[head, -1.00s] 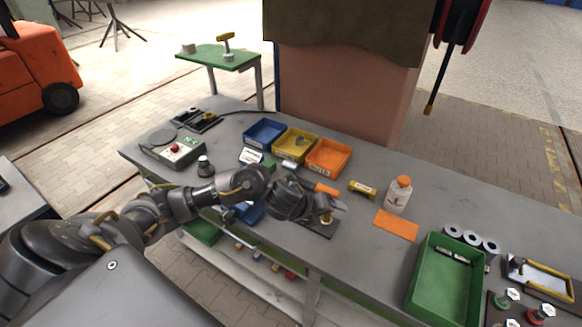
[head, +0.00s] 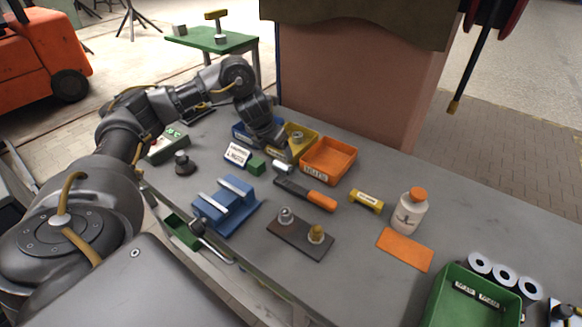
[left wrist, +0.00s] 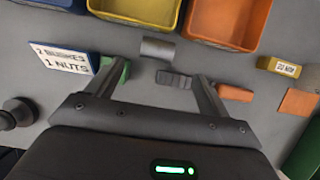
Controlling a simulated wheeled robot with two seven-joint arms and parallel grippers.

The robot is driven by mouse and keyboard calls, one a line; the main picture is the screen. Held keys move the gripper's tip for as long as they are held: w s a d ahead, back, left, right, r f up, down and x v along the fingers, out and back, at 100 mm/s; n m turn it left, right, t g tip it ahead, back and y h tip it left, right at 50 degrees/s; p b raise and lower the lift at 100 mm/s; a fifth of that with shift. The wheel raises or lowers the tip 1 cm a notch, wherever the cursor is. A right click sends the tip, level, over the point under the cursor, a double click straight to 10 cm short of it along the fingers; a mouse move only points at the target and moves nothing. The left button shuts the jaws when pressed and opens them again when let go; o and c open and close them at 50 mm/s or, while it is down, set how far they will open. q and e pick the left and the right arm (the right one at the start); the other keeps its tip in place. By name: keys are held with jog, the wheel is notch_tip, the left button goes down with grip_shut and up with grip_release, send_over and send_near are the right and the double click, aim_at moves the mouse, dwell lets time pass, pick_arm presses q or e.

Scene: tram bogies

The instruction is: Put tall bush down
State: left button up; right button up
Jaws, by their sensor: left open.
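A silver cylinder that looks like a bush (head: 283,167) lies on the bench in front of the yellow bin; it also shows in the left wrist view (left wrist: 158,48). I cannot tell for sure which piece is the tall bush. My left gripper (head: 279,149) is by the blue and yellow bins, close to the silver cylinder. In the left wrist view its fingers (left wrist: 158,78) are apart with nothing held between them. My right gripper is not in view.
The blue bin (head: 241,135), yellow bin (head: 312,137) and orange bin (head: 329,160) stand behind. A blue vise (head: 226,203), a green block (head: 256,166), an orange-handled tool (head: 320,201) and a white bottle (head: 409,214) are nearby. A green tray (head: 440,300) is at lower right.

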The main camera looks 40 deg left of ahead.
aim_at(281, 165)
pick_arm(q)
jog(key=x, duration=0.2)
jog(key=b+x, duration=0.1)
jog(key=x, duration=0.1)
jog(key=shift+a+f+b, duration=0.2)
jog(key=shift+f+b, duration=0.1)
jog(key=shift+f, duration=0.15)
jog(key=shift+w+f, duration=0.15)
jog(key=shift+f, duration=0.4)
jog(key=p+x, duration=0.1)
jog(key=x, duration=0.2)
jog(key=shift+w+f+p, duration=0.1)
jog(key=shift+f+p, duration=0.2)
jog(key=shift+f, duration=0.05)
jog(key=shift+w+f, duration=0.15)
jog(key=shift+f, duration=0.2)
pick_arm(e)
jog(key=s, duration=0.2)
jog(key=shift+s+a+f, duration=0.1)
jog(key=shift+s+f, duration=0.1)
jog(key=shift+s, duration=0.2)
